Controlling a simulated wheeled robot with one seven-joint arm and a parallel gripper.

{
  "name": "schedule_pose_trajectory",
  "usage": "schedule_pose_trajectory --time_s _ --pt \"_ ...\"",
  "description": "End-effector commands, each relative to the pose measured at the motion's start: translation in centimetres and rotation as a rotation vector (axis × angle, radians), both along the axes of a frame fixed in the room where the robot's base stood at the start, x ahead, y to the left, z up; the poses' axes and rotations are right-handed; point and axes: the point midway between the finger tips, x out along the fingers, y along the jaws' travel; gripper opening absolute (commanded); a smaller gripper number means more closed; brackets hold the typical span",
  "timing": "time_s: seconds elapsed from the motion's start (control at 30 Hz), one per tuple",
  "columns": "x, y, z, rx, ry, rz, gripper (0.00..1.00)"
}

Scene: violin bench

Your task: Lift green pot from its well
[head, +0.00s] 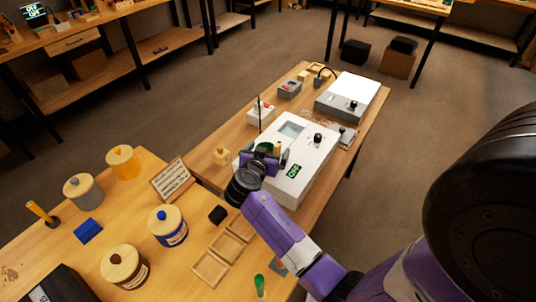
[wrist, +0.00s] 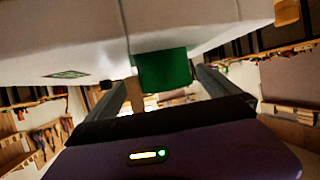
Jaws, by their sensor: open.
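The green pot (head: 264,147) shows in the head view at the near left end of the white box (head: 308,163), partly hidden by my gripper. In the wrist view the green pot (wrist: 164,70) is a dark green block against the edge of the white surface. My gripper (head: 270,158) is open, with one finger on each side of the pot in the picture; the fingers also show in the wrist view (wrist: 164,82). Gaps show between the fingers and the pot, so I see no grip. The well is hidden, and I cannot tell how deep the pot sits.
The white box has a window, a black knob and a green display. A second white box (head: 347,96) stands behind it. A thin dark rod (head: 259,114) rises near my gripper. Lidded jars (head: 168,225) and wooden trays (head: 210,268) stand on the near bench.

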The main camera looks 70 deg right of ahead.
Motion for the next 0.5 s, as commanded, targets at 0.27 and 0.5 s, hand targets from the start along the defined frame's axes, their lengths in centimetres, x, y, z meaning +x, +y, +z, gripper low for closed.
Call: schedule_pose_trajectory --time_s 0.27,0.5 --pt "0.05 -0.48 -0.25 0.000 0.000 0.000 1.00" --pt "0.04 -0.45 -0.25 0.000 0.000 0.001 0.59"
